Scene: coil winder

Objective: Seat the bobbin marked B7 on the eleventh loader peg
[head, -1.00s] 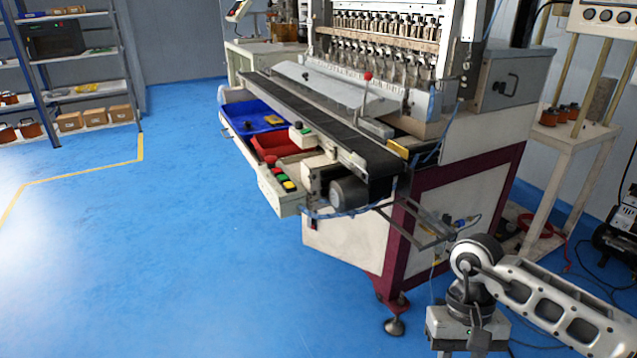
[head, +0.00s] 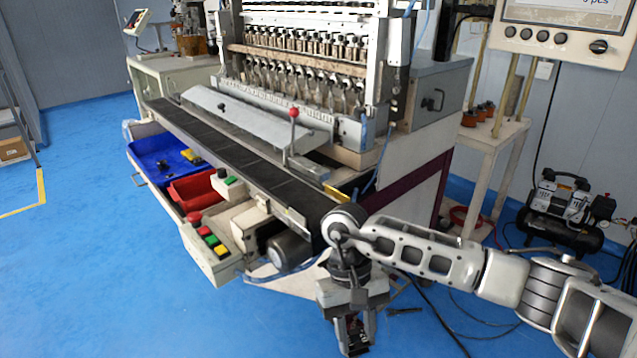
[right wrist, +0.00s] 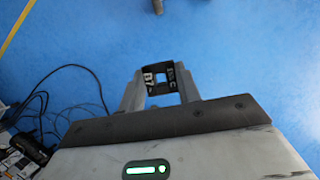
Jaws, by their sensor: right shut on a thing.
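The bobbin marked B7 (right wrist: 152,85) is a small dark square frame with white lettering, seen in the right wrist view between my fingertips. My right gripper (right wrist: 165,92) is shut on it and holds it in the air above the blue floor. In the head view my right gripper (head: 356,338) points down in front of the winder's right end, apart from the machine. The coil winder (head: 290,75) has a long row of spindles and wire guides above a pale rail (head: 268,108). I cannot tell the eleventh loader peg apart at this size. My left gripper is out of view.
A dark conveyor belt (head: 235,150) runs along the winder's front. A lever with a red knob (head: 293,130) stands above it. Blue (head: 160,157) and red (head: 192,190) bins and a button box (head: 212,243) jut out at the front. A compressor (head: 565,210) stands at right.

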